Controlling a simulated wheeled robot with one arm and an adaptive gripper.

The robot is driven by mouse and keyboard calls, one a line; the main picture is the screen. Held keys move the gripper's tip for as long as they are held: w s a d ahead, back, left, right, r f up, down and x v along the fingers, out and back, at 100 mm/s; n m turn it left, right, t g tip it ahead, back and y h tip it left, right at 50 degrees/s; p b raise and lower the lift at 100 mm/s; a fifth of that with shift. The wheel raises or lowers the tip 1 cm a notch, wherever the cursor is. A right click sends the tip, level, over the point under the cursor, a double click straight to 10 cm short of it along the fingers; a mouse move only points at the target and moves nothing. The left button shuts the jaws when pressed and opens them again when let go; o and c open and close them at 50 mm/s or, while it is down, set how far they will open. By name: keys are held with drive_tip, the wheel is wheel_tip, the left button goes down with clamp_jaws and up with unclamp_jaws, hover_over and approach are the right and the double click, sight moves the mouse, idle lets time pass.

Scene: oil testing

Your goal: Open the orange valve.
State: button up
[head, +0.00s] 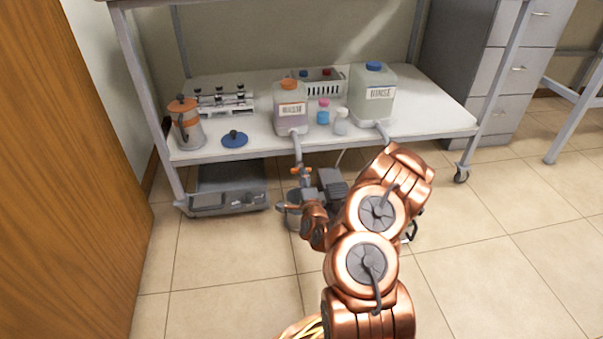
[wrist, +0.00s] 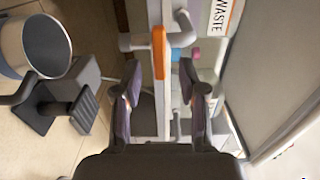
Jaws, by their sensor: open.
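The orange valve (head: 302,170) is a small orange lever on the grey pipe that comes down from the waste jug (head: 291,118) at the shelf's front edge. In the wrist view the orange lever (wrist: 158,52) lies just beyond and between the fingertips, on a pale pipe. My gripper (wrist: 160,76) is open, one finger on each side of the pipe line, with nothing held. I cannot tell whether a finger touches the pipe.
A rinse jug (head: 373,103), small bottles, an orange-lidded pot (head: 186,125) and a blue lid (head: 235,139) stand on the shelf (head: 440,118). A metal bucket (wrist: 35,45) and a grey pedal device (wrist: 72,100) are below. Open floor lies right; a wooden panel (head: 60,180) is left.

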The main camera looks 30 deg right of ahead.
drive_tip(key=shift+b+x, duration=0.95)
drive_tip(key=shift+x, duration=1.5)
clamp_jaws()
drive_tip(key=shift+d, duration=0.1)
